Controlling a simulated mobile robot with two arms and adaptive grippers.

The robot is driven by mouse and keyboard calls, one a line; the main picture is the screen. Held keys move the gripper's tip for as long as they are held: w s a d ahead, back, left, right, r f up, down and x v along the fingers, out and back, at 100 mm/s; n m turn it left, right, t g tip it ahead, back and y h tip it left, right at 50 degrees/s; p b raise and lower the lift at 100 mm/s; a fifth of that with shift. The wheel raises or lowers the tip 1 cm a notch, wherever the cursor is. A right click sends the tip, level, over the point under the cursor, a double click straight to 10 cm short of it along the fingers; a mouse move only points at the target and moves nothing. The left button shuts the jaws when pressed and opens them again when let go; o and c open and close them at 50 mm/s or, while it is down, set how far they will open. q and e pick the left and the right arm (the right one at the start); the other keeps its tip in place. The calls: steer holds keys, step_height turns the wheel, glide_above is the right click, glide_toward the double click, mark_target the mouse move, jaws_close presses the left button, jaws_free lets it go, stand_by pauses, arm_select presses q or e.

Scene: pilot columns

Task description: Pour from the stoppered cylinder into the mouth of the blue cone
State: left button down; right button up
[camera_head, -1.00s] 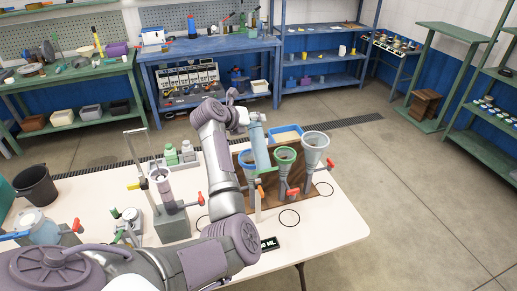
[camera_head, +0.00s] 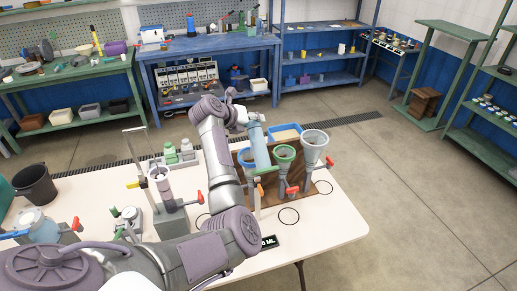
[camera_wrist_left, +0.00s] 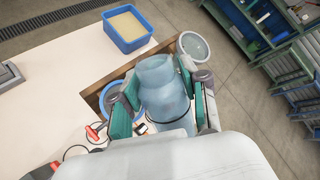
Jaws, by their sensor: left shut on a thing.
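My left gripper (camera_head: 240,118) is shut on a translucent light-blue cylinder (camera_head: 259,147) and holds it up at the cones. The cylinder looks slightly tilted in the head view. In the left wrist view the cylinder (camera_wrist_left: 164,90) sits between the teal pads of the gripper (camera_wrist_left: 158,100); I cannot make out a stopper. The blue cone (camera_head: 244,156) stands just left of the cylinder, which partly hides it. Its blue rim (camera_wrist_left: 110,102) shows in the wrist view, partly behind a finger. I cannot tell whether cylinder and cone touch. My right gripper is not in view.
A blue tray (camera_wrist_left: 118,43) lies behind. A stand with a tube (camera_head: 172,222) is left.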

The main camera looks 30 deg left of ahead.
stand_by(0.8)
arm_select(q)
steer(key=shift+f+g+h, duration=0.3)
steer(key=shift+f, duration=0.2)
stand_by(0.6)
steer(key=shift+f+n+g, duration=0.3)
steer(key=shift+f+n, duration=0.1)
steer(key=shift+f, duration=0.15)
steer(key=shift+f+h, duration=0.1)
steer(key=shift+h, duration=0.2)
stand_by(0.3)
steer(key=shift+f+n+g, duration=0.3)
steer(key=shift+f, duration=0.2)
stand_by(0.6)
steer(key=shift+w+f+g+h, duration=0.1)
steer(key=shift+f+g+h, duration=0.2)
steer(key=shift+f+h, duration=0.3)
